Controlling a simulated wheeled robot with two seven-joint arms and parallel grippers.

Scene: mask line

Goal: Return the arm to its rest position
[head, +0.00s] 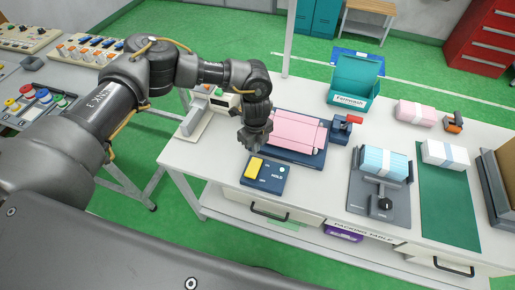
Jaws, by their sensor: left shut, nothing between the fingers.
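My left arm comes in from the left and reaches over the left part of the white table. My left gripper (254,139) points down, shut and empty, just above and behind a dark blue control box (262,183) with a yellow button. It is beside the left edge of a dark tray holding a pink stack (297,131); I cannot tell whether it touches anything. My right gripper is not in view.
A blue stack (384,162) sits in a grey fixture. White (445,154) and pink (415,113) bundles lie to the right, near a teal box (354,84). A green mat (448,215) has bare room. Another bench with knobs (87,50) stands left.

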